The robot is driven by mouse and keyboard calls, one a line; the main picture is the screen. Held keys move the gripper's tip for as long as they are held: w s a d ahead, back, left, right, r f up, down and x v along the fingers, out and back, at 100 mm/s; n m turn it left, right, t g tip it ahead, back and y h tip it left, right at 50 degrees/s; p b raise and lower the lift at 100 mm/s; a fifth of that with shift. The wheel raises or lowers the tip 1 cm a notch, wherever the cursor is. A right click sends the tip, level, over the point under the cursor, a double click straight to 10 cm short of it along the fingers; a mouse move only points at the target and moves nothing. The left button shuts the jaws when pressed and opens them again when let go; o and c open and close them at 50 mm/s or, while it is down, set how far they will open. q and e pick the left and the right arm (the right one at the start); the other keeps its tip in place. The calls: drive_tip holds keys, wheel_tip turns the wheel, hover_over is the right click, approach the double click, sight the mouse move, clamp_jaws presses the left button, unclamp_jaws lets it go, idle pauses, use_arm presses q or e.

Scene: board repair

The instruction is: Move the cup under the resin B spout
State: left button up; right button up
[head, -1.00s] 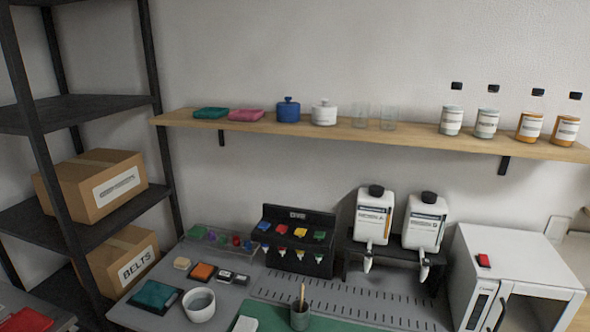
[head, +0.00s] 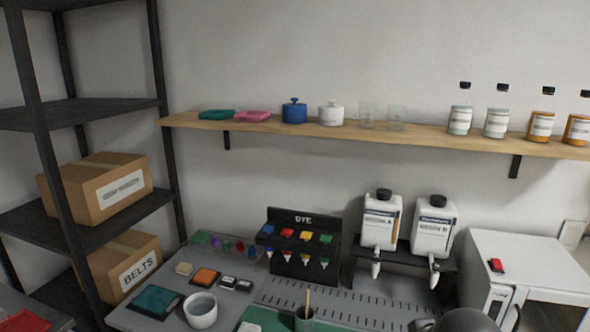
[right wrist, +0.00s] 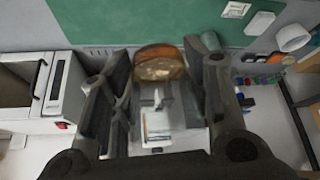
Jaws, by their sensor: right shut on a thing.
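My right gripper (right wrist: 155,100) is shut on a round, brown-rimmed cup (right wrist: 158,64) with tan contents, seen between the fingers in the right wrist view. A white bottle with a label and a spout (right wrist: 158,97) shows beyond the fingers; the cup's distance from it is hard to tell. In the head view, the resin B bottle (head: 433,228) stands on a black stand right of the resin A bottle (head: 380,222). The resin B spout (head: 434,276) points down. The held cup is not visible in the head view. My left gripper is not in view.
A grey cup with a stick (head: 305,320) stands on the green mat's edge. A white bowl (head: 200,309), the dye rack (head: 302,218) and small coloured items sit left. A white oven-like box (head: 530,258) stands close right of the resin stand. The wall shelf (head: 440,133) is above.

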idle(0.5)
drive_tip(key=w+a+f+n+y+p, duration=0.25)
drive_tip(key=a+f+n, duration=0.25)
drive_tip(key=f, duration=0.7)
drive_tip(key=s+a+f+n+g+y+p, duration=0.1)
drive_tip(key=s+f+n, duration=0.3)
drive_tip(key=f, duration=1.2)
drive_tip(key=shift+a+n+g+y+p, duration=0.15)
drive_tip(key=shift+n+g+y+p, duration=0.4)
drive_tip(key=shift+p, duration=0.35)
